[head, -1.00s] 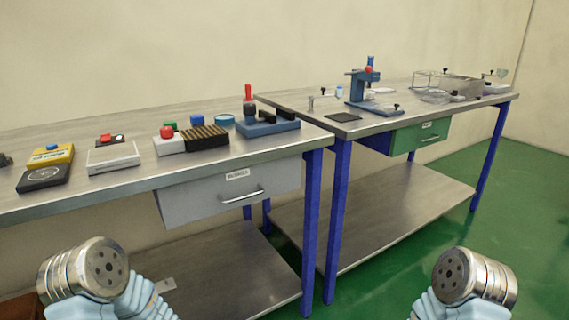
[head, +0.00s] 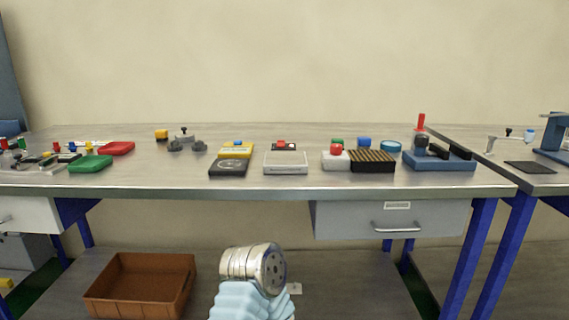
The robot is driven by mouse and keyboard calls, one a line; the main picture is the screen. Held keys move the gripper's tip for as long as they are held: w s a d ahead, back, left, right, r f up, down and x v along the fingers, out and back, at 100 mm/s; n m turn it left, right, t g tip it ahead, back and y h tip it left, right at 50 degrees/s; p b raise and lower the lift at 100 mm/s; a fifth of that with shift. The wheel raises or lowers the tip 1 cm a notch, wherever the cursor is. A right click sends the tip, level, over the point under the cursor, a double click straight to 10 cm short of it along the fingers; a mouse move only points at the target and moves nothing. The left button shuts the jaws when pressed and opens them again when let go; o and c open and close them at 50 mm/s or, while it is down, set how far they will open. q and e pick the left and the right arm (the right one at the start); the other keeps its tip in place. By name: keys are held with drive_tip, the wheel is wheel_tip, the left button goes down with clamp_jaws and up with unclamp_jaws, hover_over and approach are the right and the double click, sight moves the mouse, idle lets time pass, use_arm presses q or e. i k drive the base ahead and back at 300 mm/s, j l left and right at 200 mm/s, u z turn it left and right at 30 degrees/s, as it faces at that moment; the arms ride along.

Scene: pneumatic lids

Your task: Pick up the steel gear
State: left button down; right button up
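I cannot pick out the steel gear for certain among the small items on the long workbench (head: 280,190). A small grey metallic part with a dark knob (head: 185,140) sits at the back left of the bench, too small to identify. A silver round joint of my arm with light blue links shows at the bottom middle, in front of the bench. Neither gripper's fingers are in view.
The bench holds a green tray (head: 90,164), a red tray (head: 117,148), a yellow-and-black box (head: 236,150), a white box (head: 286,163), a dark slotted block (head: 372,162) and a blue fixture (head: 438,160). A brown bin (head: 140,284) stands on the lower shelf. A second bench (head: 535,182) is at right.

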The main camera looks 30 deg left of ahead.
sight(174, 146)
drive_tip(key=u, duration=1.8)
drive_tip(key=j+u, duration=0.2)
drive_tip(key=j, duration=0.35)
drive_tip(key=i, duration=0.05)
